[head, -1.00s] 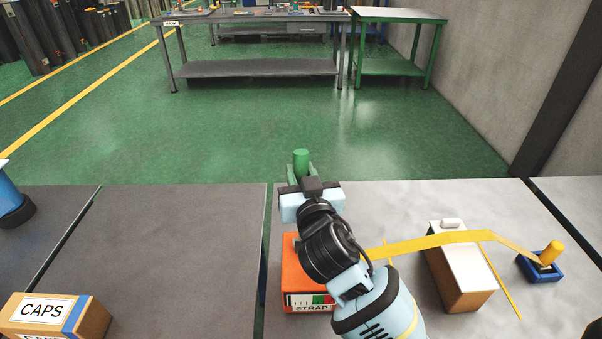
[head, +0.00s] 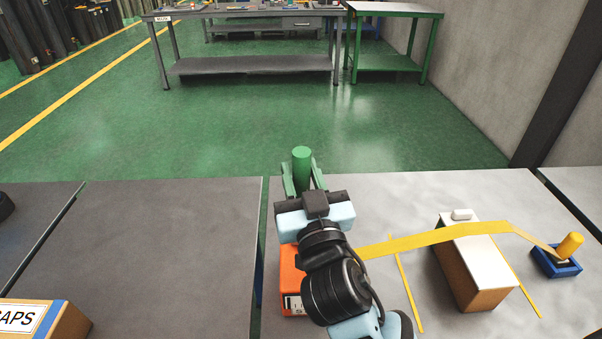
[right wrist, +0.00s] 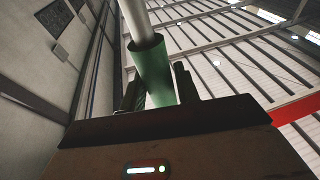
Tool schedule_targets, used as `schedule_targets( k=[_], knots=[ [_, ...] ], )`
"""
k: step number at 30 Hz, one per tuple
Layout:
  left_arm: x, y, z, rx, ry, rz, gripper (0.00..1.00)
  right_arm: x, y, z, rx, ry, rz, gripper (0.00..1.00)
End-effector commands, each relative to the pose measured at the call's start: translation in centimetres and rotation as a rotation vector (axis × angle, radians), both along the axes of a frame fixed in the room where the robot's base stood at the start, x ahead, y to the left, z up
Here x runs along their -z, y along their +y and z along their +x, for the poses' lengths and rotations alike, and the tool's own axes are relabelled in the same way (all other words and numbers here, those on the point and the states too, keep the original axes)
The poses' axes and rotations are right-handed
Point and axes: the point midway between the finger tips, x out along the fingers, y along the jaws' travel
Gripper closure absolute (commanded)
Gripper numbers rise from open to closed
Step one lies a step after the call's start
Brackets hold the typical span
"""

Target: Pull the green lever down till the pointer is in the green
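The green lever's grip (head: 302,165) stands up beyond the orange box (head: 292,283) marked STRAP earlier. My right gripper (head: 303,174) has a finger on each side of the green grip and appears shut on it. In the right wrist view the green grip (right wrist: 153,72) lies between the fingers, with a pale rod (right wrist: 134,18) running out of it. The gauge on the box's front is almost wholly hidden behind my right arm; the pointer cannot be read. My left gripper is not in view.
A yellow strap (head: 430,238) runs right over a white-topped brown box (head: 483,285) to a blue block with a yellow peg (head: 569,246). A CAPS carton (head: 38,322) sits at lower left. The dark left table (head: 165,240) is mostly bare.

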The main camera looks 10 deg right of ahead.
Motion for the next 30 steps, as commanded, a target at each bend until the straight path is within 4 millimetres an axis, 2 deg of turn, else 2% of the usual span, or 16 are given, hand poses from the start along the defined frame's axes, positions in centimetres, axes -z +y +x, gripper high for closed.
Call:
schedule_targets(
  k=[1,3,4,14,24,30],
  knots=[
    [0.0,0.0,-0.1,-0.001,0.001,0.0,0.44,0.0,0.0,0.0,0.0,0.001,0.0,0.61],
    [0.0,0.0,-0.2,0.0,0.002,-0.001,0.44,0.0,0.0,0.0,0.0,0.0,-0.001,0.52],
    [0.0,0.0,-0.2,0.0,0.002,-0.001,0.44,0.0,0.0,0.0,0.0,0.0,-0.001,0.51],
    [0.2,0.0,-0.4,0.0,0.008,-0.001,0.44,0.2,0.0,-0.4,0.0,0.0,-0.001,0.51],
    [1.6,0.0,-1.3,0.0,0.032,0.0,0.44,1.6,0.0,-5.2,0.0,0.005,0.002,0.51],
    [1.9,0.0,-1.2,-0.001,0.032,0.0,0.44,1.9,0.0,-7.1,0.0,0.002,0.0,0.51]
  ],
)
